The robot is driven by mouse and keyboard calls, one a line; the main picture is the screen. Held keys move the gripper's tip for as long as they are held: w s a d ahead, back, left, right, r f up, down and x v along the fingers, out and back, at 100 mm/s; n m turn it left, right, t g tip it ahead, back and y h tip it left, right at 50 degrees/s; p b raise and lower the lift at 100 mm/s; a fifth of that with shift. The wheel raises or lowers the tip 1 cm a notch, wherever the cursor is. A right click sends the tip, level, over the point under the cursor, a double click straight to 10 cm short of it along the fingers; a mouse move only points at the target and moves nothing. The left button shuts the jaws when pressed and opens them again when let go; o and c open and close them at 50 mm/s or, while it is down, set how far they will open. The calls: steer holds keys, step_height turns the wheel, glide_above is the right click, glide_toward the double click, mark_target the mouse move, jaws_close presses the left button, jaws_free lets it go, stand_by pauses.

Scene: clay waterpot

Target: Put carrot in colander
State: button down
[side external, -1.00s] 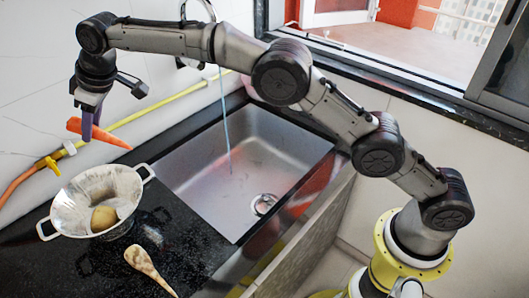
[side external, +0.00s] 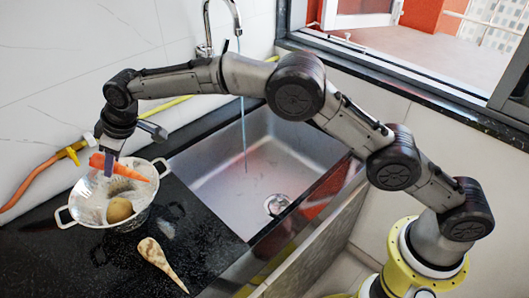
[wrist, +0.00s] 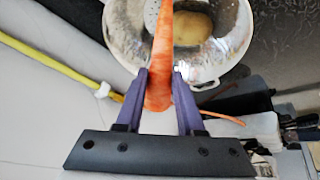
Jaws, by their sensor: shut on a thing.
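The orange carrot (side external: 130,170) is pinched by its thick end between the purple fingers of my gripper (side external: 108,170). It lies nearly level, its thin end pointing right, and overlaps the back part of the colander in the side view; its exact height above the bowl is hard to tell. The metal colander (side external: 86,207) stands upright on the black counter, with two loop handles. In the wrist view the carrot (wrist: 162,45) runs from between the fingers (wrist: 160,78) out over the colander bowl (wrist: 225,50). The fingers are close to the near rim.
A potato (side external: 119,210) lies in the colander. A pale parsnip-like root (side external: 160,262) lies on the counter in front. The sink (side external: 260,175) with a running faucet (side external: 222,20) is to the right. A yellow and orange hose (side external: 40,170) runs along the wall behind.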

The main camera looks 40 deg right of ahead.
steer(key=shift+f, duration=0.1)
steer(key=shift+c, duration=2.2)
jaws_free()
steer(key=v, duration=1.4)
steer(key=shift+f, duration=0.1)
